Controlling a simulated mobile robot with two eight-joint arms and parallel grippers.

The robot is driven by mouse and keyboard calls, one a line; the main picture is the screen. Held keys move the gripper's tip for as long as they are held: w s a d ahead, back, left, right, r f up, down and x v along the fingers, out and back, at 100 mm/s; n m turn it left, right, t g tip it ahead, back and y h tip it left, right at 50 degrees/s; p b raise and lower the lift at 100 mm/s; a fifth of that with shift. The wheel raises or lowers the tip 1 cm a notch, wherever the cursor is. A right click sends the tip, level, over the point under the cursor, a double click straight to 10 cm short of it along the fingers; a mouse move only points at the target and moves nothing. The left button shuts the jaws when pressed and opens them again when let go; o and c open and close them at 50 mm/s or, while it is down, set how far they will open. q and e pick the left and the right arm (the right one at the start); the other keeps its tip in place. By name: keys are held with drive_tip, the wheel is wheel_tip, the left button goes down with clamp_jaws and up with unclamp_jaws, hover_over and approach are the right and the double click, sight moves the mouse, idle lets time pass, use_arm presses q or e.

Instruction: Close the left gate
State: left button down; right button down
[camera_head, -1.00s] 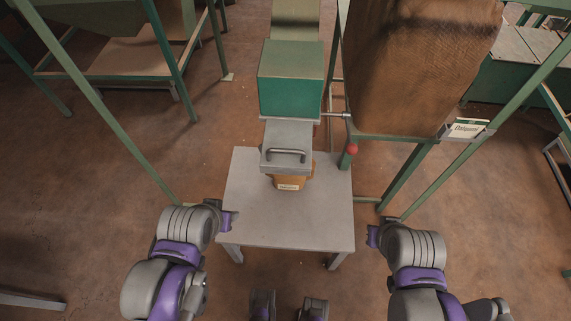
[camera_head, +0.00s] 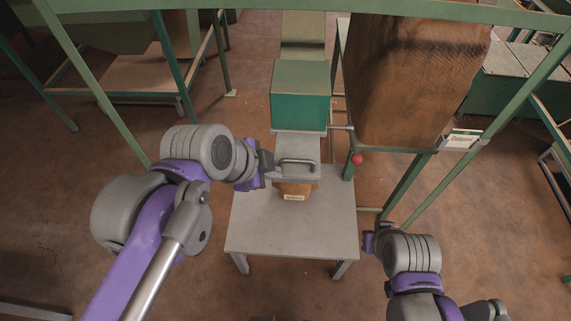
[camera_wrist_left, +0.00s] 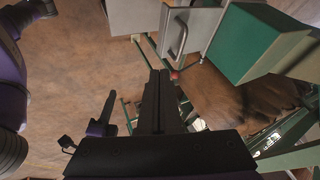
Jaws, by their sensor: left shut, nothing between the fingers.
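The left gate is a grey metal plate with a curved handle (camera_head: 297,162), sticking out below a green box (camera_head: 301,90) over a small table. It shows in the left wrist view too, as a pale panel with its handle (camera_wrist_left: 178,39) just beyond the fingertips. My left gripper (camera_head: 271,165) is at the left side of the gate, close to the handle. Its fingers (camera_wrist_left: 158,76) are shut and empty. I cannot tell whether it touches the gate. My right gripper (camera_head: 369,241) is right of the table, away from the gate; its jaws are unclear.
An orange-brown container (camera_head: 294,190) with a label sits under the gate on the grey table (camera_head: 290,235). A red knob (camera_head: 356,158) on a rod is right of the gate. A large brown hopper (camera_head: 410,75) on green legs stands at the right. The table's front is clear.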

use_arm(q)
drive_tip(key=w+d+f, duration=0.3)
drive_tip(key=w+f, duration=0.5)
drive_tip(key=shift+w+d+f, duration=0.2)
drive_tip(key=shift+d+f, duration=0.15)
drive_tip(key=shift+d, duration=0.05)
hover_over(295, 148)
drive_tip(key=shift+w+a, duration=0.1)
idle(0.5)
drive_tip(key=shift+m, duration=0.3)
